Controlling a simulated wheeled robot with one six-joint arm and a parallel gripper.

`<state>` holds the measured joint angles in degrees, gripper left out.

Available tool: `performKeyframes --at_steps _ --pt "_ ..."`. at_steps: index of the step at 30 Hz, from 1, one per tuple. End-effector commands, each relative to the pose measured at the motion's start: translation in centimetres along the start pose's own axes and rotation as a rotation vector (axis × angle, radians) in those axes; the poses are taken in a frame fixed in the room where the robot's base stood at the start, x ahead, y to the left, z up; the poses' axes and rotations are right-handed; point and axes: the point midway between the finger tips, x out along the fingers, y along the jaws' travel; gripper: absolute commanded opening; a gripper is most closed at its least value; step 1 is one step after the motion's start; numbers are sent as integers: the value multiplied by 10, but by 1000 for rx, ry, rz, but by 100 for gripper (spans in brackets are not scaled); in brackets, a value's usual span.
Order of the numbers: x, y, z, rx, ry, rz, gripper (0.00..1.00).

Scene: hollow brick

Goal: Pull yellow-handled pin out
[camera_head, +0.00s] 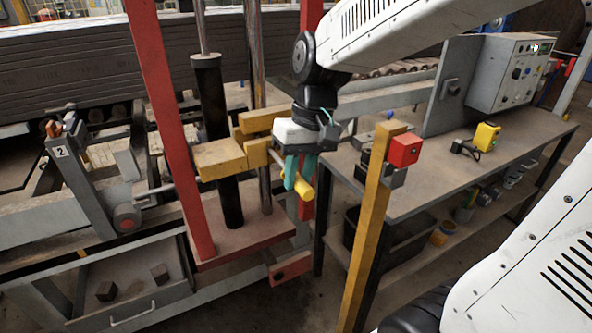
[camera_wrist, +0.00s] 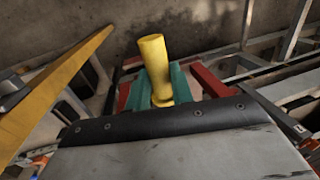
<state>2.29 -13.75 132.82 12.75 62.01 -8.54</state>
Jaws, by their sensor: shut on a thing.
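The yellow handle of the pin (camera_head: 304,187) sticks out toward the lower right from the yellow clamp block (camera_head: 221,159) on the red press frame. My gripper (camera_head: 295,176), with teal fingers, is shut on this handle from above. In the wrist view the yellow handle (camera_wrist: 154,62) stands up between the two teal fingers (camera_wrist: 162,88). The pin's shaft is hidden behind the fingers and the block, so I cannot tell how far it sits in.
A yellow post (camera_head: 371,230) with a red box (camera_head: 404,149) stands right of my gripper. Behind it is a workbench (camera_head: 440,177) with a yellow device (camera_head: 486,136) and a control box (camera_head: 508,72). The red upright (camera_head: 170,120) stands left of the clamp block.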

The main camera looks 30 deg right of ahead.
Motion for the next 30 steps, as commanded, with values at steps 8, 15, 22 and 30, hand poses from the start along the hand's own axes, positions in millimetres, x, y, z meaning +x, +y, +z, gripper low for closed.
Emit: performKeyframes --at_steps 8,15,22,30 --pt "0 0 11 0 1 0 0" --pt "0 0 21 0 2 0 0" --pt "0 0 30 0 1 0 0" --pt "0 0 41 0 0 0 0"
